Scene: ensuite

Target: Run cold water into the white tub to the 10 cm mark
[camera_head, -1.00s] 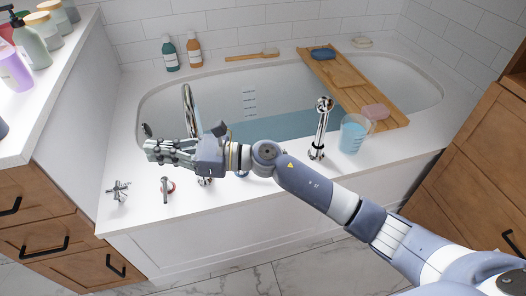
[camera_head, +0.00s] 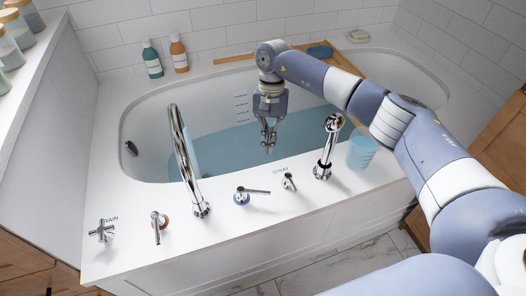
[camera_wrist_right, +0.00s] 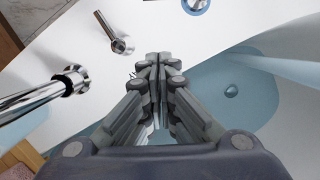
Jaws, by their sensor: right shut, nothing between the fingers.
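The white tub (camera_head: 140,120) holds blue water (camera_head: 225,150). Blue marks (camera_head: 241,108) show on its far wall; their figures are too small to read, and the waterline is near the lowest visible ones. The chrome spout (camera_head: 177,140) arches over the tub; I cannot tell clearly whether water runs from it. The blue-ringed cold lever (camera_head: 252,192) points right; the ring also shows in the right wrist view (camera_wrist_right: 196,5). The red-ringed lever (camera_head: 156,222) points to the front. My right gripper (camera_head: 269,148) hangs over the water, shut and empty. My left gripper is out of view.
The drain handle (camera_head: 102,231) is at the left. A wooden tray (camera_head: 340,62) spans the tub behind my arm. Bottles (camera_head: 152,58) stand behind.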

